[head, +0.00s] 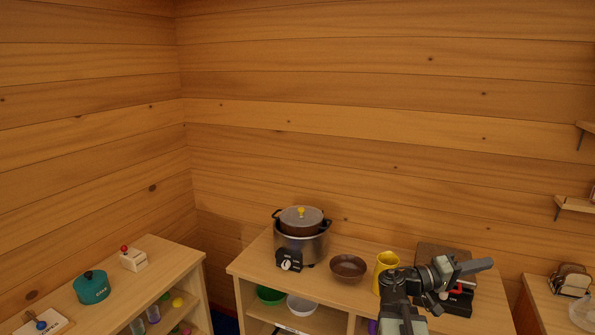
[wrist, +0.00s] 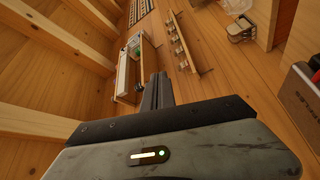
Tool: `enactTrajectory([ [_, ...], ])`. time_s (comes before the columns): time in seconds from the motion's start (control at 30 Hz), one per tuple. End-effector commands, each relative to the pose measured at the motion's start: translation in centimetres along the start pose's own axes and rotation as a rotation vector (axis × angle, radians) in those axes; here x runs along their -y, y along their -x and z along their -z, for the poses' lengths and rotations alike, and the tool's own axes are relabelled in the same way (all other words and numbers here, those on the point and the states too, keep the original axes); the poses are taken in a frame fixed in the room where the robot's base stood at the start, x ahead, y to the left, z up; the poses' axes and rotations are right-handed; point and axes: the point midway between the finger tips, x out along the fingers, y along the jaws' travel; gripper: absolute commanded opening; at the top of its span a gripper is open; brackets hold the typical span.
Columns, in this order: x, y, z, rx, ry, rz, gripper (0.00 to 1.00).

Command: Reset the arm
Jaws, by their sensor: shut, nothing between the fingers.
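My arm rises at the lower right of the head view, in front of the cabinet (head: 345,292), and bends to the right. My gripper (head: 484,265) is at its end, above the cabinet's right part. In the wrist view my gripper (wrist: 157,92) shows its dark fingers together, with nothing between them. The wrist view is tilted and looks toward the log wall and its shelves.
A lidded pot (head: 301,222) on a cooker, a brown bowl (head: 348,267) and a yellow jug (head: 385,266) stand left of my arm. Another counter (head: 541,302) is at right. The space above the cabinet is open.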

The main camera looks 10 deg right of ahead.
Motion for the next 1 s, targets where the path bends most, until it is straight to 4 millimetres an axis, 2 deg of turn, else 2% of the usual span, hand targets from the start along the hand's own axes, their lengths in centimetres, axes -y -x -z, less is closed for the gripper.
enactTrajectory([
  [0.03,0.8,1.1,0.4,-0.019,-0.003,0.007,0.0],
  [0.27,2.9,5.1,2.1,-0.079,-0.018,0.039,0.0],
  [0.37,4.8,7.3,2.4,-0.094,-0.033,0.097,0.0],
  [0.57,10.5,12.7,2.0,-0.082,-0.057,0.294,0.0],
  [0.67,14.2,16.3,1.3,-0.06,-0.05,0.437,0.0],
  [0.77,18.7,21.3,-0.1,-0.026,-0.025,0.624,0.0],
  [0.87,23.4,28.1,-2.2,0.023,0.032,0.866,0.0],
  [0.9,25.0,31.1,-3.2,0.042,0.062,0.97,0.0],
  [0.97,26.9,35.6,-4.8,0.075,0.114,1.128,0.0],
  [1.0,27.7,38.5,-5.9,0.096,0.151,1.232,0.0],
])
